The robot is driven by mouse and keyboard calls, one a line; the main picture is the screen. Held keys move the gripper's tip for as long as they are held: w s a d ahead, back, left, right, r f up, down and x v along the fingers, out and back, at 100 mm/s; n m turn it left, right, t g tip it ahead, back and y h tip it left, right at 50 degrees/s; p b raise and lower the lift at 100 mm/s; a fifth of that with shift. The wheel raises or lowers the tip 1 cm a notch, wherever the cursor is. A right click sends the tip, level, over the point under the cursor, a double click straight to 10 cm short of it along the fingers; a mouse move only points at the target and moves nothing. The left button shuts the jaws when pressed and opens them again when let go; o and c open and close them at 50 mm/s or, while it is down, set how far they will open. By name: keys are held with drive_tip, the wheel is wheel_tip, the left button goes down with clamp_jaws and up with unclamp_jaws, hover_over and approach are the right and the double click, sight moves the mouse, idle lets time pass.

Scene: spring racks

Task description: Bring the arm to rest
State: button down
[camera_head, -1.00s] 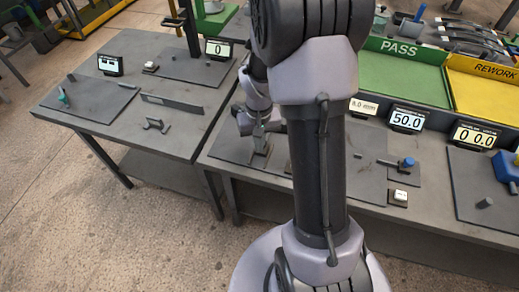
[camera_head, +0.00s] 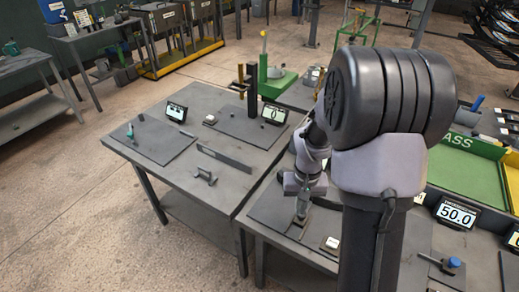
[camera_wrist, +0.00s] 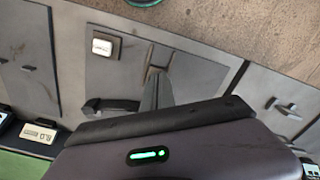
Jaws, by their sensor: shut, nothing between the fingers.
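My arm rises on the right of the head view and reaches over to the bench behind it. My gripper (camera_head: 302,212) hangs low over a dark plate (camera_head: 270,208) on the nearer bench, pointing down. It is shut and empty. Whether the fingertips touch the plate cannot be told. In the wrist view the shut fingers (camera_wrist: 157,82) point at the plate, beside a dark fixture (camera_wrist: 110,106) and a small white-faced box (camera_wrist: 103,46). That box also shows in the head view (camera_head: 332,243), just right of the gripper.
The left bench (camera_head: 215,100) carries a small bracket (camera_head: 204,175), a flat bar (camera_head: 226,160) and displays. A display reading 50.0 (camera_head: 457,215) and a green PASS tray (camera_head: 468,165) stand at right. The floor (camera_head: 80,200) at left is clear.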

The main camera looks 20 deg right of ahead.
drive_tip(key=s+a+r+t+b, duration=0.2)
drive_tip(key=s+a+r, duration=0.1)
drive_tip(key=a+r, duration=0.35)
drive_tip(key=s+a+r+t+b, duration=0.2)
drive_tip(key=s+a+r, duration=0.2)
drive_tip(key=a+r, duration=0.25)
drive_tip(key=s+a+r+t+y+b, duration=0.1)
drive_tip(key=s+a+r+y, duration=0.1)
drive_tip(key=s+a, duration=0.3)
drive_tip(key=s+r, duration=0.1)
drive_tip(key=s, duration=0.1)
drive_tip(key=shift+s+a+t+b, duration=0.3)
drive_tip(key=shift+a+t+b, duration=0.05)
drive_tip(key=shift+t, duration=0.05)
drive_tip(key=shift+r, duration=0.1)
